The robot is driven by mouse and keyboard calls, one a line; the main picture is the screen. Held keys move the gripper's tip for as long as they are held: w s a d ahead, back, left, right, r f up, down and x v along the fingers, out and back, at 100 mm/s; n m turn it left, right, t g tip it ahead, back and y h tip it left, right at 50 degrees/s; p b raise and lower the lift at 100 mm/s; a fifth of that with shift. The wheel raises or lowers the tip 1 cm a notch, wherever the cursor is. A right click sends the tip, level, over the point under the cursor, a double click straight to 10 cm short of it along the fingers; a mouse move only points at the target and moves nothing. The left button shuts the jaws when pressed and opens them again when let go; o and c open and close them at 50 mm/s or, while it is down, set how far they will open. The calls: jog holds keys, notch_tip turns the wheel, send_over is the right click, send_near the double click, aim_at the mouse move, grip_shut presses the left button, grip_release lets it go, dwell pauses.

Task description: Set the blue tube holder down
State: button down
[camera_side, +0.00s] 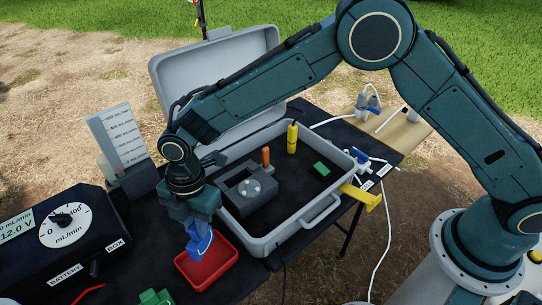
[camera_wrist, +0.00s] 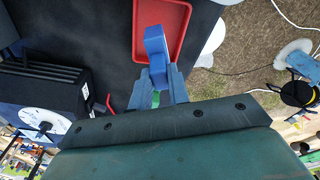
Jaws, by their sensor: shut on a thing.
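The blue tube holder (camera_side: 199,241) is held in my gripper (camera_side: 197,226) at the left of the side view. It also shows in the wrist view (camera_wrist: 156,45), gripped between the fingers (camera_wrist: 157,85). My gripper points down and is shut on it. A red tray (camera_side: 231,269) lies on the dark table under and beside the holder; it shows behind the holder in the wrist view (camera_wrist: 180,48). The holder overlaps the tray in both views. I cannot tell whether its lower end touches the tray.
An open grey case (camera_side: 286,242) holds an orange-topped part, a yellow cylinder (camera_side: 292,138) and a green block (camera_side: 321,169). A black control box (camera_side: 68,235) and a grey stand with a graduated cylinder (camera_side: 122,135) are at left. A green object (camera_side: 155,297) sits near the front edge.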

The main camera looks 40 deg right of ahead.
aim_at(201, 241)
jog(key=shift+f, duration=3.4)
jog(key=shift+f, duration=0.1)
jog(key=c, duration=1.3)
grip_release()
jog(key=shift+c, duration=0.2)
jog(key=r, duration=0.7)
jog(key=d+r, duration=0.1)
jog(key=r, duration=0.3)
jog(key=shift+w+d+r, duration=0.1)
jog(key=shift+w+r, duration=0.2)
jog(key=shift+w, duration=0.05)
jog(key=shift+r, duration=0.3)
jog(key=shift+d, duration=0.1)
